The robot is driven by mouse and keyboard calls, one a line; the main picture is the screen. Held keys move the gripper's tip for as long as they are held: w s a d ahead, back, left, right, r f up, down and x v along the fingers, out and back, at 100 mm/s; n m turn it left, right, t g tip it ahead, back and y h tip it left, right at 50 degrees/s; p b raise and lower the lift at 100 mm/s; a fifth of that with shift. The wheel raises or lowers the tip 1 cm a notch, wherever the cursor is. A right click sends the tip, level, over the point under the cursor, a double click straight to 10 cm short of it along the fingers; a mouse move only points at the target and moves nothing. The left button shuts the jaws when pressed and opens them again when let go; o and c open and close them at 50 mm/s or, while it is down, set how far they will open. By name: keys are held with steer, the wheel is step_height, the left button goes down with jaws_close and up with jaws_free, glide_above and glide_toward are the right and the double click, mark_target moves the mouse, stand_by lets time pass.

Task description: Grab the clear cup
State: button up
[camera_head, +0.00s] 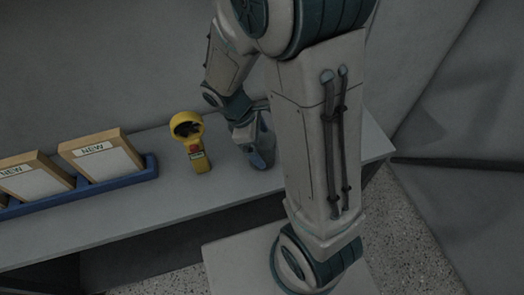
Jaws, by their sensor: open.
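My arm comes down across the middle of the head view. My gripper (254,143) is low over the grey counter, open, with its fingers partly hidden by my own arm. A bluish, glassy-looking shape (263,158) stands on the counter right at the gripper and seems to be the clear cup. It is dark and partly covered, so I cannot tell whether the fingers are around it or beside it, or whether they touch it.
A yellow handheld device (202,161) with a round top stands just left of my gripper. Further left, a blue tray (151,167) holds wooden-framed boards (102,157) marked "NEW". The grey counter (110,220) is clear along its front. A wall rises behind.

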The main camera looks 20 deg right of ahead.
steer(key=shift+s+d+f, duration=0.1)
steer(key=shift+d+f, duration=0.1)
steer(key=shift+f, duration=0.45)
steer(key=c, duration=1.1)
steer(key=shift+o, duration=0.2)
steer(key=shift+r, duration=0.15)
